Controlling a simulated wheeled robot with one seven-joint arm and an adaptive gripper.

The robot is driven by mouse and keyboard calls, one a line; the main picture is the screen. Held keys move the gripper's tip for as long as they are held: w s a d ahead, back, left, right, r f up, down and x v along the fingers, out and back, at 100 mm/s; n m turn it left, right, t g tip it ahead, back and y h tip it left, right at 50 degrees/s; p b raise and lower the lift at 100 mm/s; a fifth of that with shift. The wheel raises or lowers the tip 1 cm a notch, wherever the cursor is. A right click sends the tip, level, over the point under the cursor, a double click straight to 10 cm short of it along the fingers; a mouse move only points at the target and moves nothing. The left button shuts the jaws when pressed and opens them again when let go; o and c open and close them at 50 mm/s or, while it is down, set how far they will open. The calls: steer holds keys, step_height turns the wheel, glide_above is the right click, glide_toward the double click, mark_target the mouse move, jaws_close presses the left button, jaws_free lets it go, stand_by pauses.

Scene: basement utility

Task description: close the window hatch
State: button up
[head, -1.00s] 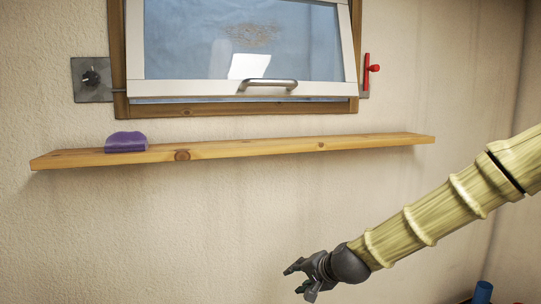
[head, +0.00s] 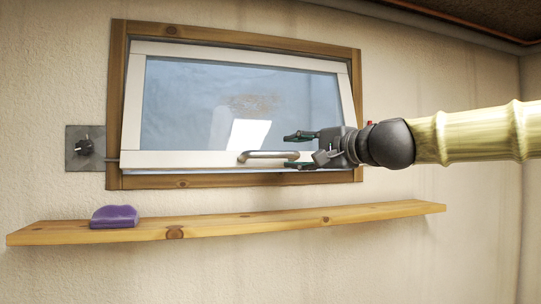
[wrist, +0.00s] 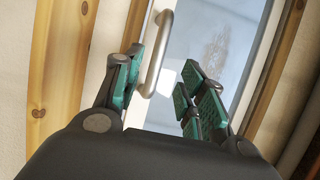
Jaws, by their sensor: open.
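The window hatch (head: 200,158) is a white-framed glass sash in a wooden frame. It is tilted, its lower edge standing out from the frame. A metal bar handle (head: 268,155) sits on its bottom rail. My gripper (head: 296,150) is open and empty at the right end of the handle, in front of the sash. In the wrist view the open fingers (wrist: 160,85) show green pads, with the handle (wrist: 157,55) just beyond the left finger. I cannot tell whether they touch.
A wooden shelf (head: 280,220) runs along the wall below the window, with a purple sponge-like block (head: 114,217) at its left. A grey plate with a black knob (head: 84,148) is left of the frame. A red part (head: 369,124) at the right is mostly hidden by my gripper.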

mark_target(274, 154)
steer(key=shift+p+x, duration=1.1)
steer(key=shift+x, duration=3.9)
steer(key=shift+f, duration=0.1)
jaws_close()
